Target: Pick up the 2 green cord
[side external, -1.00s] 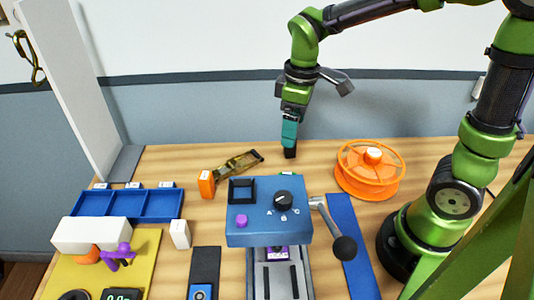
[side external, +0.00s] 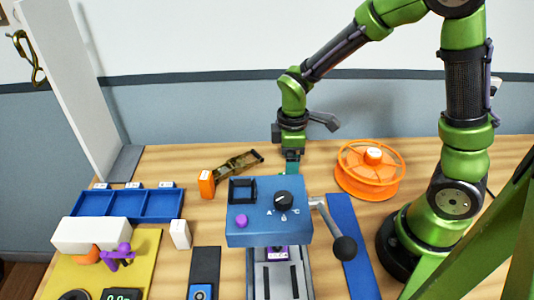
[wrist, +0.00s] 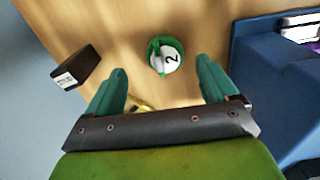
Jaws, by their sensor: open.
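The green cord (wrist: 165,56) shows in the wrist view as a small green coil with a white round label marked 2. It lies on the wooden table, ahead of and between my fingertips, apart from both. My gripper (wrist: 160,82) is open and empty, with a teal finger on each side. In the side external view my gripper (side external: 292,168) is low behind the blue machine, which hides its fingertips and the cord.
The blue machine (side external: 268,213) with a dial and a black-knobbed lever (side external: 345,247) stands close in front. An orange spool (side external: 369,172) is to the right. An orange block (side external: 206,184) and an olive-brown tool (side external: 238,162) are to the left. A blue tray (side external: 128,204) lies farther left.

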